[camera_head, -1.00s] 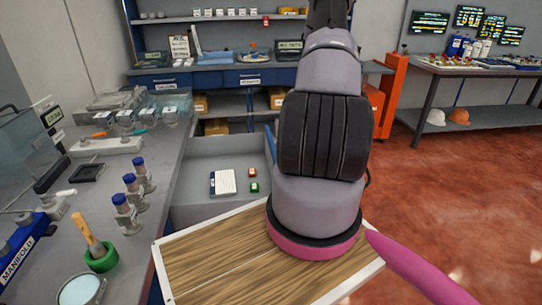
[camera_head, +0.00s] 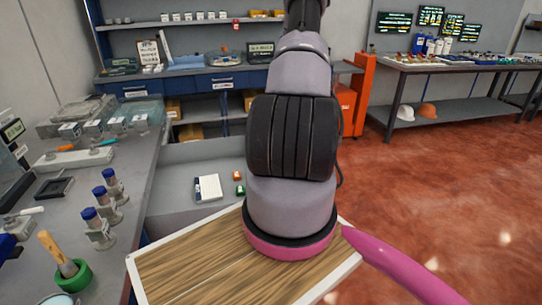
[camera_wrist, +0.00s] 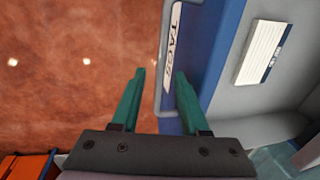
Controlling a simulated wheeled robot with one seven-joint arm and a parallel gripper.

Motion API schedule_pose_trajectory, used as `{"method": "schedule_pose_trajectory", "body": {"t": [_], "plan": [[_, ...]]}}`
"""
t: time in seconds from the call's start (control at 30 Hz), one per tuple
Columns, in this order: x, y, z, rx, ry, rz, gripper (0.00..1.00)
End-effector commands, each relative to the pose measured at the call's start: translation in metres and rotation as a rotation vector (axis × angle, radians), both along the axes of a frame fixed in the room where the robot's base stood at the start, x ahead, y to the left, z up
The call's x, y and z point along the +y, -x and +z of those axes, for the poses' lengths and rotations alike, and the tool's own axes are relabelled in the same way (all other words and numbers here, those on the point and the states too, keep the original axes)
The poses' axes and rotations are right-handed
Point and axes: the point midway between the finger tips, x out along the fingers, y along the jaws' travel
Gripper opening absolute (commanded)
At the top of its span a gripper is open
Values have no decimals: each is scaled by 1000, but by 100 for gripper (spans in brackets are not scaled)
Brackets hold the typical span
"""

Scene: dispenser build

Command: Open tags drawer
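The tags drawer stands open; its grey inside (camera_head: 178,190) shows in the head view, and its blue front (camera_wrist: 203,40) with the TAGS label (camera_wrist: 173,55) shows in the wrist view. A grey bar handle (camera_wrist: 160,98) runs along that front. My gripper (camera_wrist: 160,76) has its two teal fingers apart, one on each side of the handle. I see gaps between the fingers and the bar. A white notebook (camera_head: 208,188) lies in the drawer, also in the wrist view (camera_wrist: 263,55). In the head view my arm hides the gripper and the drawer front.
A red block (camera_head: 237,175) and a green block (camera_head: 240,190) lie in the drawer. A grey bench (camera_head: 130,190) with blue-capped bottles (camera_head: 102,203) stands at left. An orange cabinet (camera_head: 360,85) and a table (camera_head: 455,62) stand at right. The red floor (camera_head: 440,190) there is clear.

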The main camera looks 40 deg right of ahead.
Motion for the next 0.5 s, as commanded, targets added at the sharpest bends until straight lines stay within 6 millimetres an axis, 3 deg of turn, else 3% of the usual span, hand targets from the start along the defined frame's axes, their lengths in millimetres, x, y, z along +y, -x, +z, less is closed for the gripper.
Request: {"method": "schedule_pose_trajectory", "body": {"t": [0.27, 0.5], "plan": [[-2, 0, 9, -2, 2, -1, 45], [-11, 3, 53, -3, 3, 0, 45]]}}
